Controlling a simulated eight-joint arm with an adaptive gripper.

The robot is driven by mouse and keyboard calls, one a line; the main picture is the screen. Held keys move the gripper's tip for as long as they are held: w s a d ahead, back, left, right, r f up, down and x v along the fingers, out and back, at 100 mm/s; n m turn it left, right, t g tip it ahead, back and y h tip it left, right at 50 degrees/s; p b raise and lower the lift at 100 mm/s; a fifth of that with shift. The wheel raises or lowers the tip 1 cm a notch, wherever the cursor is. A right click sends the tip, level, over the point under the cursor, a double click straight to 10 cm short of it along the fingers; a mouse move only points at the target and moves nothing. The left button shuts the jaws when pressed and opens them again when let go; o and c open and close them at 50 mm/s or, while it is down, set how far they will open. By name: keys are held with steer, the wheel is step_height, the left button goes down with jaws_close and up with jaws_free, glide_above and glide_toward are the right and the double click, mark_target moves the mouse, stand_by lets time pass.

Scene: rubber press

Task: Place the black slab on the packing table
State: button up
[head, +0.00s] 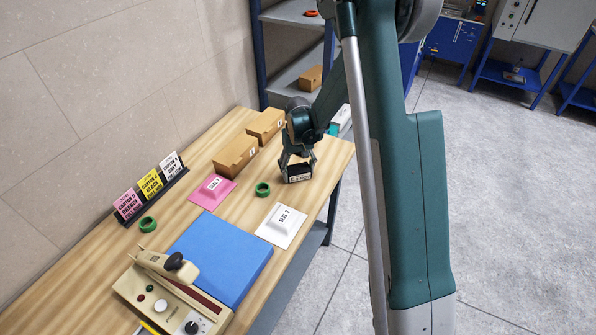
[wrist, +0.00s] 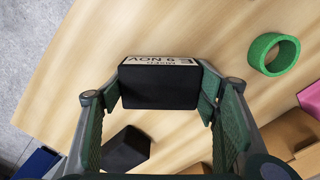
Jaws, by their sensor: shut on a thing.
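A black slab (head: 297,172) with a white printed label on one side is between the fingers of my gripper (head: 298,162), over the far right part of the wooden packing table (head: 330,158). In the wrist view the slab (wrist: 160,88) is held between the two green-padded fingers, with its label reading "E 9 NOV". My gripper is shut on it. The slab looks low over the tabletop; I cannot tell if it touches. Another black block (wrist: 126,149) shows beyond the left finger in the wrist view.
Green rings (head: 263,189), a pink packet (head: 212,190), a white packet (head: 281,224) and cardboard boxes (head: 236,156) lie near my gripper. A blue mat (head: 222,255), a sealer (head: 165,295) and a sign rack (head: 152,186) are nearer.

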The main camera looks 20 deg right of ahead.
mark_target(298, 169)
steer(key=shift+f, duration=0.2)
steer(key=o, duration=1)
steer(key=shift+o, duration=0.2)
steer(key=shift+r, duration=0.2)
step_height(298, 169, up, 12)
stand_by(0.6)
